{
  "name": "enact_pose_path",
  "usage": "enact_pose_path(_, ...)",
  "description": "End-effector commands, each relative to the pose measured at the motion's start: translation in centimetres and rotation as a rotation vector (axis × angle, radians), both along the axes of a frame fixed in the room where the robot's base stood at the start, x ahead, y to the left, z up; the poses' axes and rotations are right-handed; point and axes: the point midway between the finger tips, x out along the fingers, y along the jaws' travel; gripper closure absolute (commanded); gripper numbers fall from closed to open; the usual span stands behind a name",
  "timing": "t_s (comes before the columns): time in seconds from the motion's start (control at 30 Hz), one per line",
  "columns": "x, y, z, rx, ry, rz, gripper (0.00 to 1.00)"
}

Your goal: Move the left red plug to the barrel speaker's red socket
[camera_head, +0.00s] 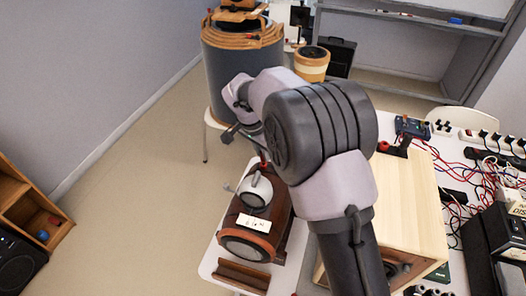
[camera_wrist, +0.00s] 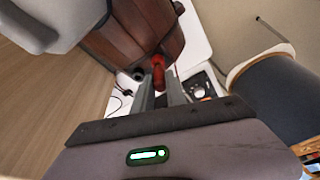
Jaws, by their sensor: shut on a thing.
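My gripper (camera_wrist: 160,88) is shut on a red plug (camera_wrist: 158,70), which shows between its fingertips in the wrist view. The plug is at the end of the dark brown, staved wooden speaker (camera_wrist: 125,38), which looks like the barrel speaker. A dark round piece (camera_wrist: 138,74) is just left of the plug. The wrist view does not show clearly whether the plug touches a socket or sits in one. In the head view the brown speaker (camera_head: 235,222) lies on its side on the white table, and a small red spot (camera_head: 264,165) shows at its far end, below my gripper.
Open floor is on the left.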

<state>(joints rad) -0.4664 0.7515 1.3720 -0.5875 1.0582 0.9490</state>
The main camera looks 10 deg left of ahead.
Motion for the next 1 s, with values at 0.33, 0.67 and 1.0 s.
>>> enact_pose_path(0.33, 0.0, 0.0, -0.7, 0.000, 0.000, 0.000, 1.00)
enact_pose_path(0.67, 0.0, 0.0, -1.3, 0.000, 0.001, 0.000, 1.00)
enact_pose_path(1.0, 0.0, 0.0, -1.8, 0.000, 0.001, 0.000, 0.78)
